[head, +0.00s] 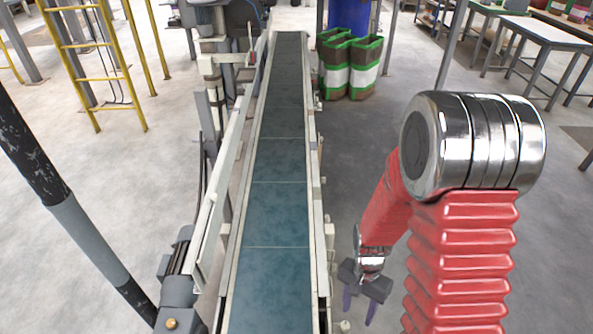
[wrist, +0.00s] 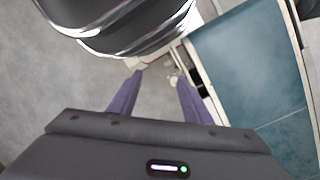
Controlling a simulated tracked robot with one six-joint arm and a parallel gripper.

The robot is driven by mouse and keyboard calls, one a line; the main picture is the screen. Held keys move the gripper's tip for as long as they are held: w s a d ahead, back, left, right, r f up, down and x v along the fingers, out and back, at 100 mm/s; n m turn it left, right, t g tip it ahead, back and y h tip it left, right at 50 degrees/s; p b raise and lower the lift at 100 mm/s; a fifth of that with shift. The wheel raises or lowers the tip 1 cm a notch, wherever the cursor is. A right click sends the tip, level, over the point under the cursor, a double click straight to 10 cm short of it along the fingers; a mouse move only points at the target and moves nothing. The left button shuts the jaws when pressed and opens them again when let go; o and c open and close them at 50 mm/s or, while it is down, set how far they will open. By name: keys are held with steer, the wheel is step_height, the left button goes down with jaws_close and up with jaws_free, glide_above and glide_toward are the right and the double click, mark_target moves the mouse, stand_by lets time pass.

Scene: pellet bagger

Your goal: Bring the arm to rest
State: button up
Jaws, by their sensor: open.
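My arm, with a red ribbed sleeve and a chrome joint, stands at the right of the head view. My gripper (head: 360,303) hangs low to the right of the conveyor belt, its purple fingers pointing down. It is open, and nothing is between its fingers. In the wrist view the two purple fingers (wrist: 158,97) are spread apart with grey floor between them. The gripper is apart from the conveyor.
A long conveyor with a dark teal belt (head: 276,210) runs away from me; it also shows in the wrist view (wrist: 245,75). Green and white sacks (head: 350,70) stand beyond it. A yellow ladder (head: 95,60) is at left, a table (head: 540,32) at right.

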steer(key=s+r+n+t, duration=0.2)
steer(key=r+n+t, duration=0.2)
steer(key=r, duration=1.3)
steer(key=s+r+n+t, duration=0.3)
steer(key=r+t, duration=0.1)
steer(key=r, duration=1.4)
steer(key=shift+a+r+n, duration=0.15)
steer(key=shift+a+n, duration=0.25)
steer(key=shift+s, duration=0.1)
steer(key=c, duration=0.3)
steer(key=shift+d, duration=0.1)
steer(key=shift+c, duration=0.3)
